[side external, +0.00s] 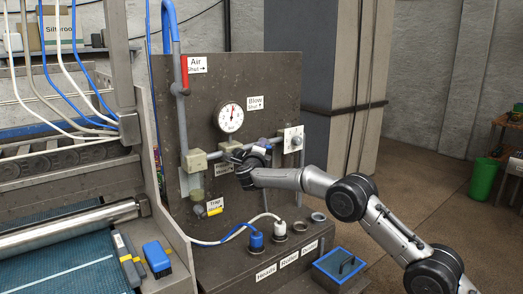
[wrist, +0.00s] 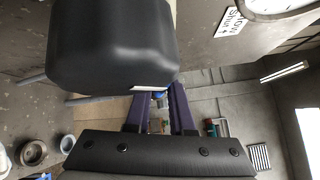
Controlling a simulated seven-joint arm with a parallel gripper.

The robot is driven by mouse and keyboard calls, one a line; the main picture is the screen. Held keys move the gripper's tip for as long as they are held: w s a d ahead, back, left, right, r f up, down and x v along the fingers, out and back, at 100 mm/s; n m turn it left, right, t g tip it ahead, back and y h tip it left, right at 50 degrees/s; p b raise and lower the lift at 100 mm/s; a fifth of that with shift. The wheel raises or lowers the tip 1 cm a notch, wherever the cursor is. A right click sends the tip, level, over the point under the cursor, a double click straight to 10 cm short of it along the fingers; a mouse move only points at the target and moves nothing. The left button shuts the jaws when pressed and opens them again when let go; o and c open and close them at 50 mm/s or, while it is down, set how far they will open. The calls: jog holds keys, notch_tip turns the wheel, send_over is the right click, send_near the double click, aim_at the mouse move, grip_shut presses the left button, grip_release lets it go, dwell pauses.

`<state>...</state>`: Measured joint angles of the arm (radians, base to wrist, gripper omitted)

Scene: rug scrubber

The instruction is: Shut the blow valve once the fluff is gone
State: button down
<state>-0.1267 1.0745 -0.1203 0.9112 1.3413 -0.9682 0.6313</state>
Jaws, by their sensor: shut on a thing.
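The board on the right of the machine carries a label "Blow Shut" (side external: 255,103) with an up arrow; the label also shows in the wrist view (wrist: 236,20). Below it, my gripper (side external: 262,147) is at the pipe run, shut on the blow valve's lever, which it mostly hides. The lever's exact angle cannot be told. In the wrist view my gripper's purple fingers (wrist: 160,108) are partly covered by a dark rounded block. I see no clear fluff on the blue rug (side external: 75,275) at the left.
A round gauge (side external: 229,117) sits just above my gripper. A red air valve handle (side external: 184,73) stands upright at the upper left. Blue and white plugs (side external: 256,240) and a blue-rimmed tray (side external: 340,265) lie below. Open floor lies to the right, with a green bin (side external: 484,178).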

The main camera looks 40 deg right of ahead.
jog(key=r+m+g+y, duration=0.1)
jog(key=r+m+y, duration=0.1)
jog(key=shift+d+m+g+y, duration=0.3)
jog(key=shift+m+g, duration=0.1)
jog(key=shift+d+r+m+g+y, duration=0.25)
jog(key=shift+m+y, duration=0.25)
jog(key=shift+y, duration=0.2)
jog(key=shift+d+r+m+g+y, duration=0.15)
jog(key=shift+d+m+g+y, duration=0.1)
jog(key=shift+m+y, duration=0.35)
jog(key=c, duration=0.8)
grip_release()
jog(key=shift+r, duration=0.1)
jog(key=v, duration=1.3)
jog(key=shift+s+r, duration=0.2)
jog(key=shift+s, duration=0.1)
